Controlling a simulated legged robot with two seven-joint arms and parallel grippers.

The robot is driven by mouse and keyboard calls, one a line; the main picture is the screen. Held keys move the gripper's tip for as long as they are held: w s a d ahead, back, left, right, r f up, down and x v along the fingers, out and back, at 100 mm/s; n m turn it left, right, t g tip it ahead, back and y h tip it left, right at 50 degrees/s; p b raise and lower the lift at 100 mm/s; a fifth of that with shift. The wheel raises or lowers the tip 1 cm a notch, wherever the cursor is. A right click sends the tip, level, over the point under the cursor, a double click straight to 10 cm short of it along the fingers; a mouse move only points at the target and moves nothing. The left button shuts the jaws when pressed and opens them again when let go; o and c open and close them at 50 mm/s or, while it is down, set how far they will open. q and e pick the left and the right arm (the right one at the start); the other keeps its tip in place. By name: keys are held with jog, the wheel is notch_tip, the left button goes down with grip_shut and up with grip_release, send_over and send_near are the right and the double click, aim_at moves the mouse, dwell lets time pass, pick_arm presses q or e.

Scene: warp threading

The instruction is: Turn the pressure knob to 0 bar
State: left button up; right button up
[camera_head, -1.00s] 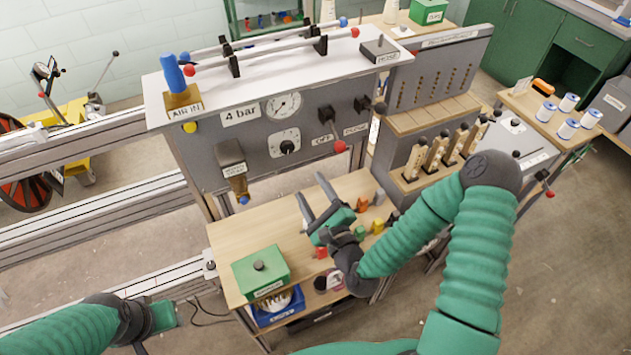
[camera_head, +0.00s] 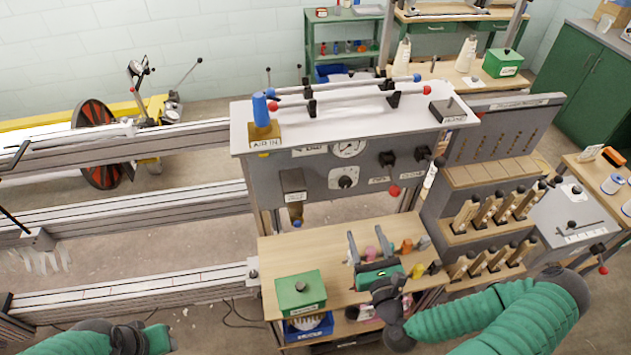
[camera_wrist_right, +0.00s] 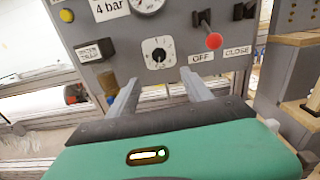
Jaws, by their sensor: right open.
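The pressure knob (camera_head: 345,182) is a small black knob on a white dial plate on the front of the grey panel. It also shows in the right wrist view (camera_wrist_right: 158,56), straight beyond my fingers. The round gauge (camera_head: 348,149) sits above it, and a "4 bar" label (camera_wrist_right: 108,8) is left of the gauge. My right gripper (camera_head: 368,240) is open and empty, below and in front of the panel, apart from the knob. My left gripper (camera_head: 150,340) is at the bottom left edge, mostly cut off; its fingers are not clear.
A wooden shelf (camera_head: 330,250) below the panel holds a green box (camera_head: 301,292) and several small coloured pieces. Black switches (camera_head: 388,158) and a red ball (camera_head: 394,191) stick out right of the knob. A blue-topped air inlet (camera_head: 262,110) stands on the panel's left top.

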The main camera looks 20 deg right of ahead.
jog(key=b, duration=0.1)
send_near(346, 184)
jog(key=x, duration=0.7)
jog(key=shift+w+d, duration=0.15)
jog(key=shift+w, duration=0.6)
jog(key=shift+d, duration=0.1)
grip_shut()
